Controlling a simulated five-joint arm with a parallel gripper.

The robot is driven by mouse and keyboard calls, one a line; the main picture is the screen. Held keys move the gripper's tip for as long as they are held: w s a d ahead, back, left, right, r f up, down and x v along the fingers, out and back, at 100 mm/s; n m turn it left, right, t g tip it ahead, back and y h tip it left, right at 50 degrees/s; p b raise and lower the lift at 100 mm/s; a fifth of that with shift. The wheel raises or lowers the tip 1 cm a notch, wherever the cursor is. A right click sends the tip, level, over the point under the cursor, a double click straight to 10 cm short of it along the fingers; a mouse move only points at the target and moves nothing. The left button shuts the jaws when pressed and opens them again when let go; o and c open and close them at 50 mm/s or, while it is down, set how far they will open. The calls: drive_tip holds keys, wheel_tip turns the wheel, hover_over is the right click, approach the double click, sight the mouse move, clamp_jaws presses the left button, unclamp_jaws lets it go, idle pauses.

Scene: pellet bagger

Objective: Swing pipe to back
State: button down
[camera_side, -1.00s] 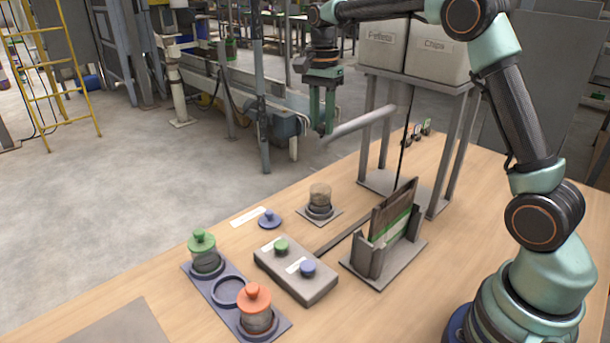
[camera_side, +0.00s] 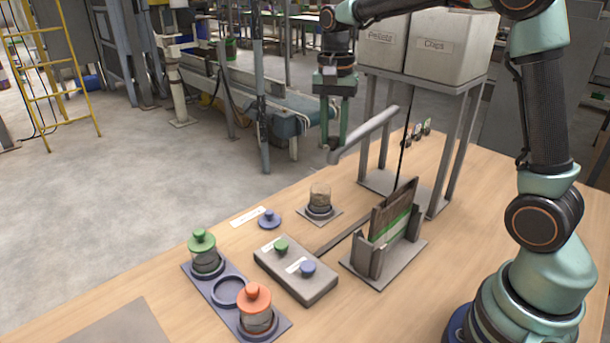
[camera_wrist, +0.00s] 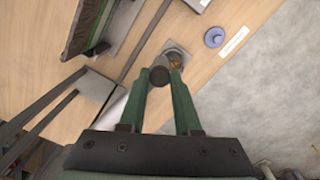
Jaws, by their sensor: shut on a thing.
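The pipe (camera_side: 365,135) is a grey tube below the hopper bins. It slopes from its upper right end by the stand down to its free end at the left. My gripper (camera_side: 334,143) points down and is shut on the free end of the pipe. In the wrist view my gripper (camera_wrist: 160,77) has its two green fingers around a dark rounded end piece. The pipe's paler length (camera_wrist: 112,107) runs off to the lower left there, partly hidden by my gripper.
Bins marked Pellets (camera_side: 383,45) and Chips (camera_side: 450,45) sit on a grey stand (camera_side: 440,185). A bag holder (camera_side: 385,265), a button box (camera_side: 295,270), a glass jar (camera_side: 320,197), a blue lid (camera_side: 270,219) and a jar tray (camera_side: 205,285) stand on the table below.

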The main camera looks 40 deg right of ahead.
drive_tip(key=s+d+n, duration=0.2)
drive_tip(key=s+n, duration=0.8)
drive_tip(key=s, duration=0.5)
drive_tip(key=shift+d, duration=0.4)
drive_tip(key=shift+s, duration=0.1)
drive_tip(key=c, duration=0.6)
unclamp_jaws()
wheel_tip(320, 180, up, 12)
